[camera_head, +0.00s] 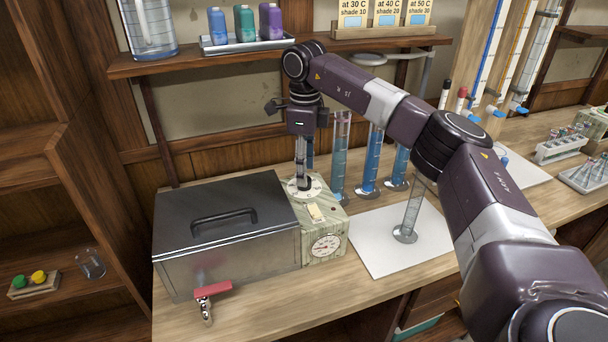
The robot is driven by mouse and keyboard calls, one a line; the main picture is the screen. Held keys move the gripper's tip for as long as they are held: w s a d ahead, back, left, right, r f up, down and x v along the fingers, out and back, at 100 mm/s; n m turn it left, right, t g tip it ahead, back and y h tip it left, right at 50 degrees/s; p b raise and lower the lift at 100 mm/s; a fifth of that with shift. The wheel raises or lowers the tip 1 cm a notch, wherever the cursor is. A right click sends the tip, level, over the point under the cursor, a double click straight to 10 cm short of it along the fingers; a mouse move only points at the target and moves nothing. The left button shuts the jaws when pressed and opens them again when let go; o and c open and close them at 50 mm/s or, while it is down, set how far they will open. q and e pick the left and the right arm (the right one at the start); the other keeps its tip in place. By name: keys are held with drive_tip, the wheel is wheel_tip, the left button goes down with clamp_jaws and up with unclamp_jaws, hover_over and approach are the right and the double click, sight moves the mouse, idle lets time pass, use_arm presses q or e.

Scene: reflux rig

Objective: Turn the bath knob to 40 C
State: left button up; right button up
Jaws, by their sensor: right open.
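The bath (220,225) is a metal box with a dark lid and a black handle, standing on the bench. A pale mottled control box (325,221) adjoins its right side. A round white dial (316,190) with marks lies on top of this box, and a gauge (325,245) with a needle is on its front. My right gripper (304,185) points straight down at the top dial, its fingers open at the dial's centre. The fingers hide the knob, so its setting and any contact cannot be told. My left gripper is not in view.
Several tall cylinders with blue liquid (370,165) stand close behind and right of the control box. Another cylinder (410,215) stands on a white mat (375,250). A red-handled tap (212,290) juts from the bath's front. A shelf above holds bottles and shade cards (387,16).

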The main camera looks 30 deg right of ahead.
drive_tip(key=shift+w+f, duration=0.25)
drive_tip(key=shift+f, duration=0.95)
drive_tip(key=shift+s+f, duration=0.1)
drive_tip(key=shift+f, duration=0.25)
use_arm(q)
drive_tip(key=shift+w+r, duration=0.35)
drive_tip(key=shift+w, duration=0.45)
use_arm(e)
drive_tip(key=c, duration=1.2)
